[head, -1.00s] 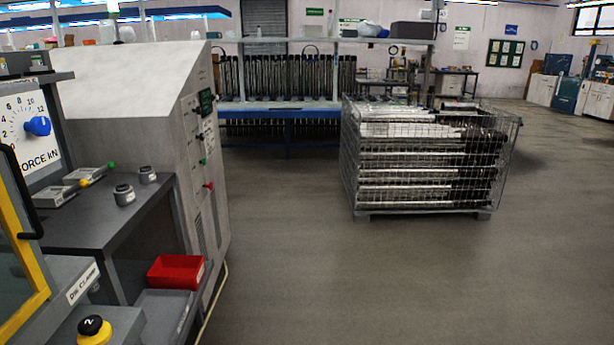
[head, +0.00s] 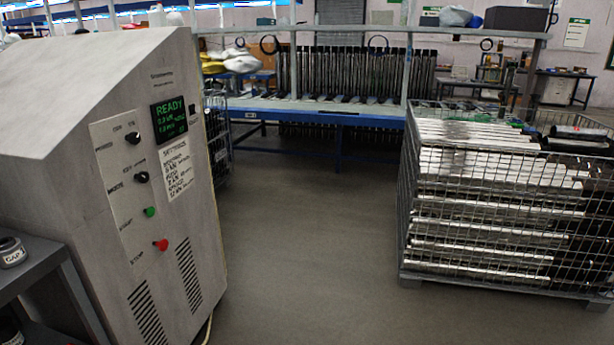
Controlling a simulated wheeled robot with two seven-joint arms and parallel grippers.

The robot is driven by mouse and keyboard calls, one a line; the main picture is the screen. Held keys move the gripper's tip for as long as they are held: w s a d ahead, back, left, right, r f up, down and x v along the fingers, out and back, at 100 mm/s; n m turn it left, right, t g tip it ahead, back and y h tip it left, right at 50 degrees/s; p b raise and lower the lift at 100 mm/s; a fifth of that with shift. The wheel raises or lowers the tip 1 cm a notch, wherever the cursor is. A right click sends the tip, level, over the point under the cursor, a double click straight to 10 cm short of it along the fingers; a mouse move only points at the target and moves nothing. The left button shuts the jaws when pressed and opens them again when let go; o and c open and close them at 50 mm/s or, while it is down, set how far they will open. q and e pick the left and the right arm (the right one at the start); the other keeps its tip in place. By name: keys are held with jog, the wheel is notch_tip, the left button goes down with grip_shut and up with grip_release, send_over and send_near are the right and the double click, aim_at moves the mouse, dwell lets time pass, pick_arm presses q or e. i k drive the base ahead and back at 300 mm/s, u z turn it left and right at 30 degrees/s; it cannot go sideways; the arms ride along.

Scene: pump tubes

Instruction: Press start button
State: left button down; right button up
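A grey control cabinet (head: 110,80) stands at the left with its sloped top and control panel facing me. On the panel are two black knobs, a green button (head: 150,212) and, below it, a red button (head: 161,245). The small labels beside them are too blurred to read for sure. A dark screen (head: 169,117) at the panel's upper right shows READY in green. Neither of my grippers shows in the head view.
A wire cage of metal tubes (head: 410,222) stands at the right. A blue-edged rack (head: 310,110) with upright dark tubes is at the back. A grey bench (head: 42,262) with a small pot is at the lower left. The floor between cabinet and cage is clear.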

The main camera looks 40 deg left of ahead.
aim_at(151, 212)
jog(key=u, duration=0.1)
jog(key=i, duration=2.5)
jog(key=u, duration=1.75)
jog(key=i, duration=1.15)
jog(key=u, duration=1.35)
jog(key=i, duration=0.3)
jog(key=u, duration=0.15)
